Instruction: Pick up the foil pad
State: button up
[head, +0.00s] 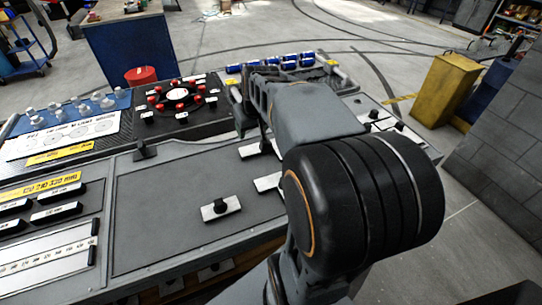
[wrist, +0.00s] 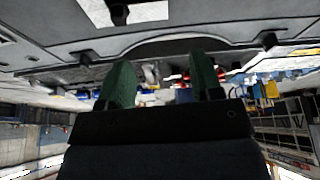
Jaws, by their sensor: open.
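A flat silver pad with a black grip (head: 221,208), which looks like foil, lies on the dark grey board (head: 150,225). Two similar pale plates lie farther back, one (head: 266,183) partly hidden by my arm and another (head: 249,151) beneath my gripper. I cannot tell which one is the foil pad. My gripper (head: 240,108) is above the back part of the worktop, beyond the nearest silver pad. In the wrist view its two green fingers (wrist: 162,82) are apart with nothing visible between them. A pale plate with a dark grip (wrist: 140,13) shows at that view's top edge.
A black panel with red knobs (head: 176,97) and blue cylinders (head: 290,62) stand at the back. Black-gripped bars (head: 55,212) and a scale plate (head: 45,252) lie left. A yellow bin (head: 446,88) stands on the floor right. The board's left part is clear.

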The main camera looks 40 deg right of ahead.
jog(key=w+d+f+m+b, duration=0.15)
jog(key=d+f, duration=0.25)
jog(key=d, duration=0.4)
jog(key=shift+d+x, duration=0.2)
jog(key=shift+x, duration=1.95)
jog(key=shift+d+x, duration=0.25)
jog(key=shift+x, duration=1.9)
jog(key=shift+d+x, duration=0.2)
jog(key=shift+x, duration=2)
jog(key=shift+w+r, duration=0.1)
jog(key=shift+c, duration=0.3)
jog(key=c, duration=0.9)
jog(key=shift+c, duration=0.4)
jog(key=shift+r, duration=0.15)
